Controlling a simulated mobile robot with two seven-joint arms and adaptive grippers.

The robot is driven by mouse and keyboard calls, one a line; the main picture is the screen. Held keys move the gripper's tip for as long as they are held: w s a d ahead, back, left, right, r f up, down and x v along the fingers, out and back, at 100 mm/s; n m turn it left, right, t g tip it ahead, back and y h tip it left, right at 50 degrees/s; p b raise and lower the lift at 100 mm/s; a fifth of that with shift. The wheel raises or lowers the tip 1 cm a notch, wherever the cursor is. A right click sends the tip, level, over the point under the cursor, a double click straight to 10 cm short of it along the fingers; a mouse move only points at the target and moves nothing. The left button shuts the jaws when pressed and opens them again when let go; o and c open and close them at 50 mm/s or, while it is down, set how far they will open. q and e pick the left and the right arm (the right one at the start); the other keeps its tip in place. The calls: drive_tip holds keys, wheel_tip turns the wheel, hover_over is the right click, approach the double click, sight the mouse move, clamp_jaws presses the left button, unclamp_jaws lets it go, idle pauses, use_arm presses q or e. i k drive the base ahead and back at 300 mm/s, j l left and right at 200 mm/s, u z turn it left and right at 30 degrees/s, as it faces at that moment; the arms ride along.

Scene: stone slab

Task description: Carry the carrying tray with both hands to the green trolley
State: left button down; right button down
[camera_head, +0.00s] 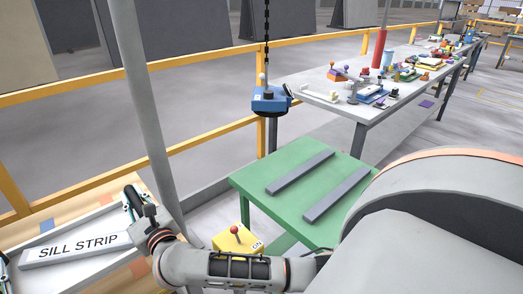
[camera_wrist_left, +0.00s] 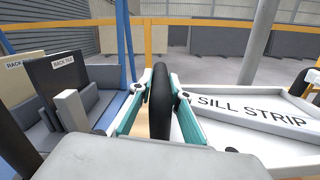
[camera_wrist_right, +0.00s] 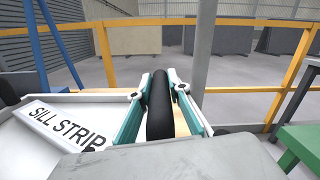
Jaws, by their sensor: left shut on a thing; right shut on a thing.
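The white carrying tray (camera_head: 88,222) is at the lower left of the head view, over a wooden surface. A pale bar marked SILL STRIP (camera_head: 75,249) lies in it. My right gripper (camera_head: 140,208) is shut on a black grip at the tray's right end; the grip also shows in the right wrist view (camera_wrist_right: 159,105). My left gripper (camera_wrist_left: 158,110) is shut on a black grip at the other end; only its edge shows in the head view. The green trolley (camera_head: 308,188) stands right of the tray, apart from it, with two grey strips on top.
A yellow box with a red button (camera_head: 237,240) is between my right arm and the trolley. A grey post (camera_head: 146,110) rises beside the tray. A blue hanging unit (camera_head: 270,100) is behind the trolley. A cluttered grey bench (camera_head: 350,108) and yellow railing are further back.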

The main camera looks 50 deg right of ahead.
sight(329, 182)
drive_tip(key=z, duration=1.2)
drive_tip(key=i+l+z, duration=0.1)
drive_tip(key=l+z, duration=0.2)
drive_tip(key=i+l, duration=0.15)
drive_tip(key=l, duration=0.15)
drive_tip(key=i+l, duration=0.1)
drive_tip(key=l, duration=0.2)
drive_tip(key=i+l, duration=0.15)
drive_tip(key=l, duration=0.15)
